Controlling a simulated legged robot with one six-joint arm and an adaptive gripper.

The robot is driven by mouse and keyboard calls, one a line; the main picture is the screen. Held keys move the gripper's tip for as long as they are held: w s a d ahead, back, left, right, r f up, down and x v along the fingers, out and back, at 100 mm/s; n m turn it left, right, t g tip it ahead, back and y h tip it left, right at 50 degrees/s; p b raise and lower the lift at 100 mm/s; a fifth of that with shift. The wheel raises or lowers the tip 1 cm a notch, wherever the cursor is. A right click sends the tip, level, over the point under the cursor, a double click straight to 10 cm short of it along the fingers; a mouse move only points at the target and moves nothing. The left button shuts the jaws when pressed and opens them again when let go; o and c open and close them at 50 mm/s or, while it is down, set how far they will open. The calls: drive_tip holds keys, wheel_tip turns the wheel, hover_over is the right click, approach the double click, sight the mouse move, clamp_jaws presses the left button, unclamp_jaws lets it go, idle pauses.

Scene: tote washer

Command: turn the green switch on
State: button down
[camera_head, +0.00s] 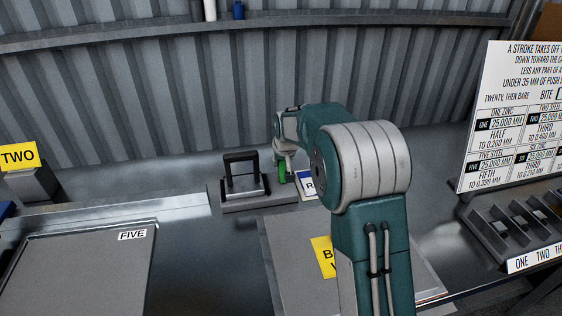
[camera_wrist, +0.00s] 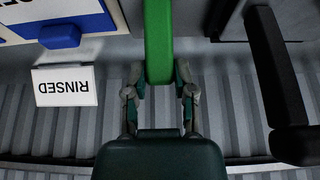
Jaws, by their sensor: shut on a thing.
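The green switch (camera_head: 282,172) shows as a small green lever beside a dark framed handle in the head view, partly hidden by my arm. In the wrist view the green switch (camera_wrist: 158,35) is a long green bar running in from the top edge. My gripper (camera_wrist: 160,82) is shut on its near end, with one finger on each side. In the head view my gripper (camera_head: 283,160) is small and mostly hidden behind my own wrist. The switch's base and pivot cannot be made out clearly.
A dark upright handle (camera_head: 241,171) stands just left of the switch. A sign lettered R (camera_head: 308,184) is close on its right, partly hidden. A large text board (camera_head: 520,115) stands right.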

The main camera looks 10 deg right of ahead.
sight(283, 170)
drive_tip(key=s+t, duration=0.3)
drive_tip(key=t, duration=0.1)
drive_tip(key=shift+f, duration=0.1)
drive_tip(key=shift+s+f+t, duration=0.15)
drive_tip(key=shift+s+t, duration=0.55)
drive_tip(key=shift+t, duration=0.5)
drive_tip(key=shift+s+f+t, duration=0.15)
drive_tip(key=shift+s+t, duration=0.2)
drive_tip(key=shift+t, duration=0.25)
drive_tip(key=shift+s+f, duration=0.1)
drive_tip(key=shift+c, duration=2.2)
unclamp_jaws()
drive_tip(key=shift+r, duration=0.2)
